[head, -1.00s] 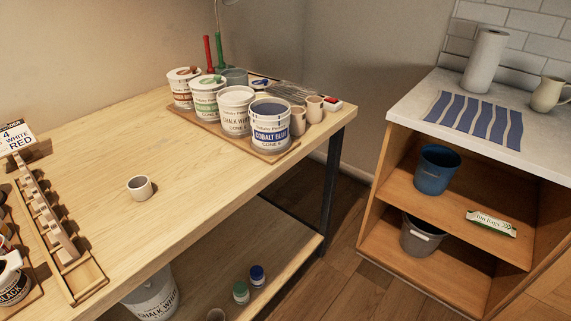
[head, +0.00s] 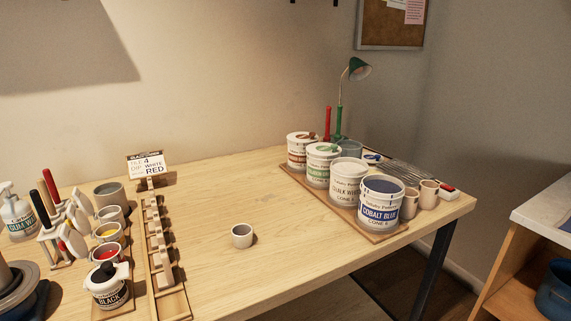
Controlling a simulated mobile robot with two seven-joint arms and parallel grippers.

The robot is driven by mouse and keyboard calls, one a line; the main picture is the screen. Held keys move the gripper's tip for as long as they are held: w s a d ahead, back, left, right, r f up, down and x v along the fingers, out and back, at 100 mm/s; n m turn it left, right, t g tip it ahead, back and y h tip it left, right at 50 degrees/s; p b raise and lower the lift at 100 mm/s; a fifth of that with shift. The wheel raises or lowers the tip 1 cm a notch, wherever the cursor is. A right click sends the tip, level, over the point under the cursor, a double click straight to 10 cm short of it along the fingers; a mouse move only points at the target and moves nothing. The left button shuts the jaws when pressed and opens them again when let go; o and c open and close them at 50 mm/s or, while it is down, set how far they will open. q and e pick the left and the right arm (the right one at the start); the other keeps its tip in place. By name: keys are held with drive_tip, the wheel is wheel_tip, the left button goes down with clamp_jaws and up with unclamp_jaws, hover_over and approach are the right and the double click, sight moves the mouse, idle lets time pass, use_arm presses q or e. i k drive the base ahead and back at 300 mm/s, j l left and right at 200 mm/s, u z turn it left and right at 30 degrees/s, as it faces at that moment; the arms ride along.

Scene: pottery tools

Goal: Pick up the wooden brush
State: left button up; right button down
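I cannot pick out the wooden brush for certain in the head view. I cannot tell whether either is a brush. Neither of my grippers is in view.
The wooden table (head: 225,290) has free room around a small cup (head: 242,236). Glaze buckets, including a cobalt blue one (head: 379,212), stand on a board at the right. A wooden rack (head: 163,265) and a black-glaze jar (head: 108,287) stand at the left.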

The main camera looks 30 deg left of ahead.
sight(48, 199)
drive_tip(key=u, duration=2.4)
